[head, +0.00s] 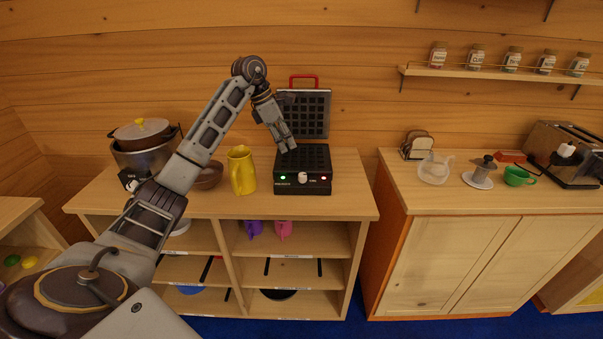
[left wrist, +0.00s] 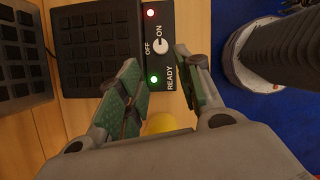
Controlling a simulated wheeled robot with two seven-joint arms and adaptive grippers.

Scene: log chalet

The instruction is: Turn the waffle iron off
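The black waffle iron (head: 303,187) stands on the wooden counter with its lid (head: 306,112) raised. Its front panel has a white round knob (head: 302,178), with a lit green light on the left and a lit red light on the right. In the left wrist view the knob (left wrist: 160,46) sits between OFF and ON labels; I cannot tell which way it points. The green light there is by READY. My left gripper (head: 287,144) is over the iron's front part. In the left wrist view its fingers (left wrist: 154,78) are apart and empty, near the panel. My right gripper is out of view.
A yellow pitcher (head: 241,171), a brown bowl (head: 208,176) and a lidded pot (head: 145,148) stand left of the iron on the counter (head: 345,195). A glass teapot (head: 435,169) and a toaster (head: 561,156) are on the right cabinet. A gap separates the units.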

